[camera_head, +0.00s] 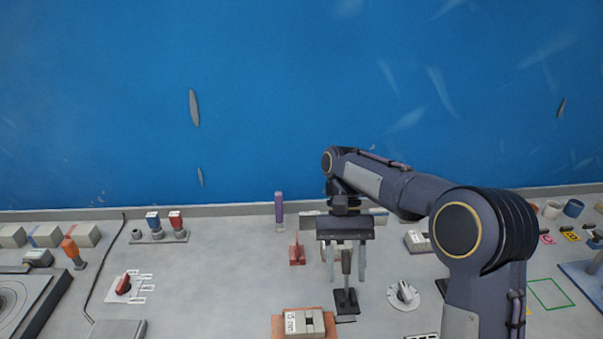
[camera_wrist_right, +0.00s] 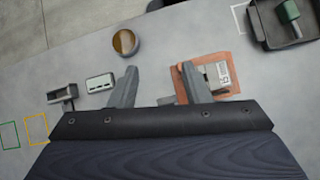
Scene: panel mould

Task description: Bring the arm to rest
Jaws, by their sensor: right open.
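My right arm (camera_head: 400,190) reaches in from the right in the head view and bends down over the panel. My right gripper (camera_head: 346,272) points down with its fingers apart and nothing seen held between them. A dark lever or handle on a black base (camera_head: 346,302) shows in line with the fingers in the head view; whether they touch it cannot be told. In the right wrist view the open gripper (camera_wrist_right: 160,82) has bare grey surface between its fingertips, and one finger overlaps the edge of an orange plate (camera_wrist_right: 190,97). My left gripper is not in view.
A grey block on an orange base (camera_head: 290,325), a red part (camera_head: 297,252), a purple post (camera_head: 279,210) and a round dial (camera_head: 403,295) stand near the gripper. The blue wall (camera_head: 270,90) is behind. Free air lies above the panel's left half.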

